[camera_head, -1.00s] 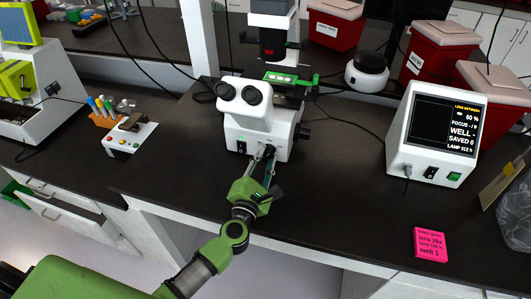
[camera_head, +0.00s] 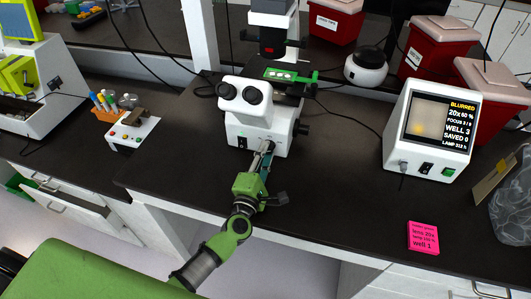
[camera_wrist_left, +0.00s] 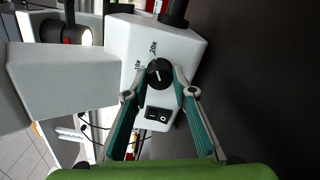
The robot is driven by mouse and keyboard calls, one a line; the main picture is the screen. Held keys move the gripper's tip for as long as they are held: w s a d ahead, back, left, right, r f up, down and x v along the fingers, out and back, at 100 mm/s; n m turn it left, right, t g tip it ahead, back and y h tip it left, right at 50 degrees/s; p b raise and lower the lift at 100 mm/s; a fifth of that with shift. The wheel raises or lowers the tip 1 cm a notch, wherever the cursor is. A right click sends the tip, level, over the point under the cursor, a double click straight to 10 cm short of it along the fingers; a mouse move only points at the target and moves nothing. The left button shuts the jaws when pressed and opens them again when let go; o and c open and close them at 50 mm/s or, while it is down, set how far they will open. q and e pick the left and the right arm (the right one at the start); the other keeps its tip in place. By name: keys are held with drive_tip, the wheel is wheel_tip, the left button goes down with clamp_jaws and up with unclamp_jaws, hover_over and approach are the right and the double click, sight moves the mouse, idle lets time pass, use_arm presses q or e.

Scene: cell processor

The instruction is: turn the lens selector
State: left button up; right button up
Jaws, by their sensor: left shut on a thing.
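The lens selector (camera_wrist_left: 159,74) is a black round knob with a white mark on the microscope's white front, with 10x and 20x printed beside it. My left gripper (camera_wrist_left: 160,78) has a fingertip on each side of this knob and is shut on it. In the head view the left gripper (camera_head: 265,152) reaches the front of the white microscope (camera_head: 270,128) and hides the knob. The monitor (camera_head: 430,125) shows a pale picture and reads BLURRED, 20x, 60 %, WELL 3, SAVED 0. My right gripper is not in view.
A pink note (camera_head: 423,237) reading lens 20x and well 1 lies at the bench's front right. A black and white power switch (camera_wrist_left: 158,114) is just below the knob. The eyepieces (camera_head: 241,93) overhang the front. The dark bench (camera_head: 335,200) is clear between microscope and note.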

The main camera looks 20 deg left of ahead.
use_arm(q)
drive_tip(key=o, duration=1.1)
drive_tip(key=shift+s+f, duration=0.15)
drive_tip(key=shift+s, duration=0.4)
drive_tip(key=s, duration=1.1)
